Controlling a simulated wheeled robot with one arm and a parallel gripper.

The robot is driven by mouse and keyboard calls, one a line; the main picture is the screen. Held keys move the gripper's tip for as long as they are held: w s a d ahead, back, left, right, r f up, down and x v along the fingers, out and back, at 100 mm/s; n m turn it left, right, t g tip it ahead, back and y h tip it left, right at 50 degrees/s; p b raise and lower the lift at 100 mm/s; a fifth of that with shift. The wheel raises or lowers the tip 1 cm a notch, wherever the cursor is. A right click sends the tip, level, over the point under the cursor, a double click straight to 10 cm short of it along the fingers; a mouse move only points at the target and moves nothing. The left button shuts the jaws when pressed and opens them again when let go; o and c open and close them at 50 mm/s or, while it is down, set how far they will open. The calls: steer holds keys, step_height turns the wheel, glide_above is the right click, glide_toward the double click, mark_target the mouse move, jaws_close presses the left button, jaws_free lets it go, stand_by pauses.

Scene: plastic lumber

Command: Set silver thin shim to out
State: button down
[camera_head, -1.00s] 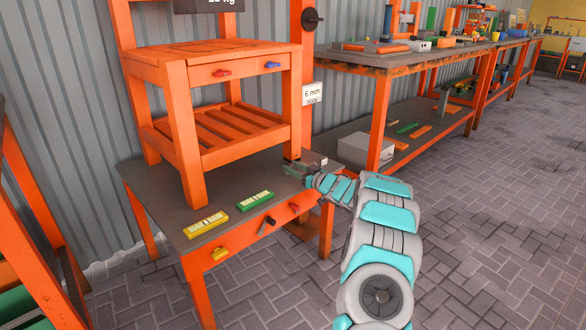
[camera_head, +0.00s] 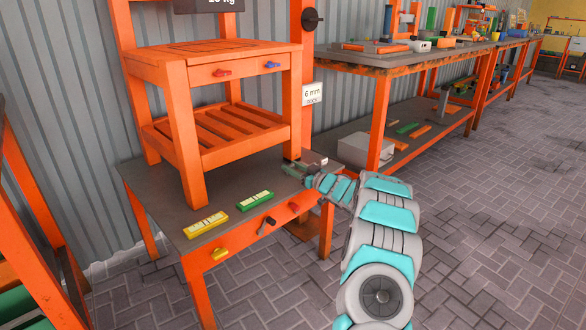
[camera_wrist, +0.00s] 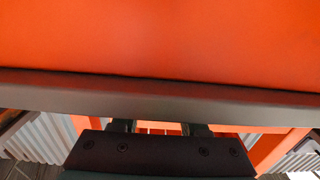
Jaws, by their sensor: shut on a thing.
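My gripper (camera_head: 297,169) is at the right end of the low grey-topped table (camera_head: 160,192), by its back right corner. In the wrist view, the dark fingers of my gripper (camera_wrist: 158,128) reach under a dark edge and stand a little apart. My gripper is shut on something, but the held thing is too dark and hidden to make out. I cannot pick out the silver thin shim for certain in either view.
An orange stand (camera_head: 180,120) rises from the low table. A yellow block (camera_head: 205,224) and a green block (camera_head: 256,200) lie near its front edge, with small knobs below. A white "6 mm" sign (camera_head: 313,94) hangs beside the post. A long workbench (camera_head: 360,62) stands behind; the right floor is clear.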

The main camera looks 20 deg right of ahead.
steer(key=p+v, duration=0.2)
steer(key=v, duration=0.2)
steer(key=shift+s+d+r, duration=0.15)
steer(key=shift+s+d, duration=0.05)
steer(key=shift+s, duration=0.4)
steer(key=c, duration=0.7)
jaws_free()
steer(key=shift+s+d, duration=0.1)
steer(key=shift+s, duration=0.05)
